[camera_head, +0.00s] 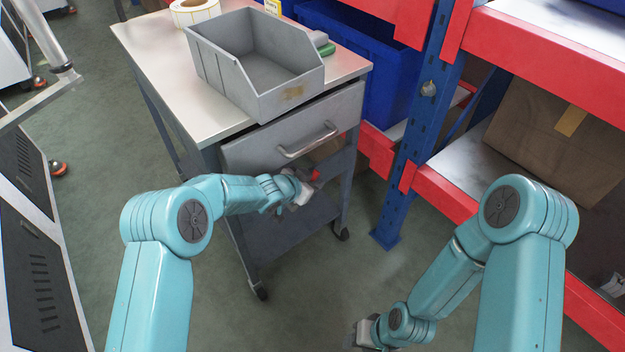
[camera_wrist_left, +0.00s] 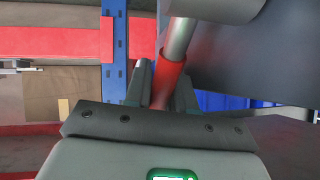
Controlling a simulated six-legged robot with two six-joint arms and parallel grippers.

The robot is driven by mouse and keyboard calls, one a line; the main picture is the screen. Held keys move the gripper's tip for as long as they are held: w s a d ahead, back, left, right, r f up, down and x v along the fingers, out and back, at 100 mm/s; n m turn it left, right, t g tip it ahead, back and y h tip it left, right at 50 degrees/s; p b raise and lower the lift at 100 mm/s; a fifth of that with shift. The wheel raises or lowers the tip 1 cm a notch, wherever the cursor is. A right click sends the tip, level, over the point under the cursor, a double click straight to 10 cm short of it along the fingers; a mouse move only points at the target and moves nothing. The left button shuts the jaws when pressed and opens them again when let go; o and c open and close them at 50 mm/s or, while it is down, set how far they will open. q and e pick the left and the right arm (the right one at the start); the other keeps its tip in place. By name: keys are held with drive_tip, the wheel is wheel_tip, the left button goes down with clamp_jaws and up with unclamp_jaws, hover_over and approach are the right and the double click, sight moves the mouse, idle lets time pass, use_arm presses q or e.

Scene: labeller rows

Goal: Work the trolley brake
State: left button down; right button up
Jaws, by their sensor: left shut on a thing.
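The grey trolley (camera_head: 285,225) stands in front of me with its drawer shut. Its brake lever, a metal rod with a red grip (camera_head: 316,175), shows just below the drawer, mostly hidden by my left gripper (camera_head: 306,186). In the left wrist view the red grip (camera_wrist_left: 167,84) lies between the two fingers of the left gripper (camera_wrist_left: 160,92), which is shut on it. The rod (camera_wrist_left: 179,40) runs up from the grip. My right gripper (camera_head: 358,336) hangs low over the floor at the bottom, away from the trolley; its jaws are too unclear to read.
A grey open bin (camera_head: 215,65) and a label roll (camera_head: 195,12) sit on the trolley top. The drawer handle (camera_head: 307,143) juts out above my left gripper. A blue and red rack (camera_head: 410,140) with a cardboard box (camera_head: 545,140) stands close on the right.

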use_arm(q)
drive_tip(key=c, duration=1)
unclamp_jaws()
drive_tip(key=shift+c, duration=0.2)
drive_tip(key=shift+s+a+r, duration=0.2)
drive_tip(key=shift+a+r, duration=0.05)
drive_tip(key=shift+r, duration=0.05)
drive_tip(key=p+v, duration=0.1)
drive_tip(key=v, duration=1.4)
drive_tip(key=shift+s+a, duration=0.2)
drive_tip(key=shift+a, duration=0.05)
